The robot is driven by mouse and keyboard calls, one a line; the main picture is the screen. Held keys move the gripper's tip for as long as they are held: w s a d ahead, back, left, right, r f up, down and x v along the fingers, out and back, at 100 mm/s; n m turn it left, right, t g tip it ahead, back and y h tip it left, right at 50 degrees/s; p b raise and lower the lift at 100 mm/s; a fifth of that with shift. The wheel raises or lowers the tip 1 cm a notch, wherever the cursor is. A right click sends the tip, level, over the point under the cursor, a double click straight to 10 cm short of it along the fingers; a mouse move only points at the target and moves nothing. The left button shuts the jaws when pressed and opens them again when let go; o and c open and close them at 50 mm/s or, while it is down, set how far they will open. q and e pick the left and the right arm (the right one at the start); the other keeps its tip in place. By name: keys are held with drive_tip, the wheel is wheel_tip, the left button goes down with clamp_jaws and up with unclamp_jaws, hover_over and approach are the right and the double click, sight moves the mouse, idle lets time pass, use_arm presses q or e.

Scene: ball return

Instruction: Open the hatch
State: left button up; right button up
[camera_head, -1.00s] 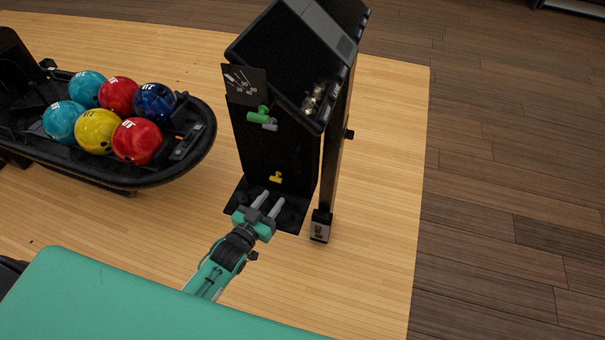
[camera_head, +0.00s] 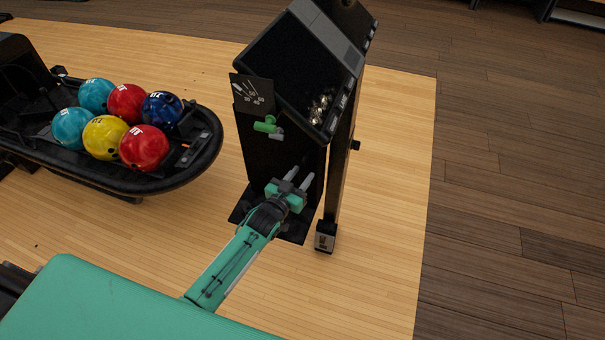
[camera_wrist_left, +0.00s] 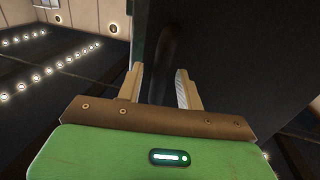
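A tall black cabinet (camera_head: 282,150) stands on the pale wooden floor. A green handle (camera_head: 265,125) with a grey part beside it sits on its upper front. I cannot make out the hatch's outline on the dark front. The yellow handle lower on the front is hidden behind my left gripper. My left gripper (camera_head: 299,177) is open in front of the cabinet's lower front. In the left wrist view its two fingers (camera_wrist_left: 159,72) are apart, with a dark surface beyond them; I see nothing clearly held. My right gripper is in neither view.
A black ball rack (camera_head: 205,150) with several bowling balls, including a yellow ball (camera_head: 105,137), stands left of the cabinet. A dark post with a grey foot (camera_head: 326,237) stands at the cabinet's right. The floor farther right is clear.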

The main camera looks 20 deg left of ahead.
use_arm(q)
drive_tip(key=shift+w+d, duration=0.15)
drive_tip(key=shift+w, duration=0.5)
drive_tip(key=shift+c, duration=0.5)
clamp_jaws()
drive_tip(key=shift+s, duration=0.15)
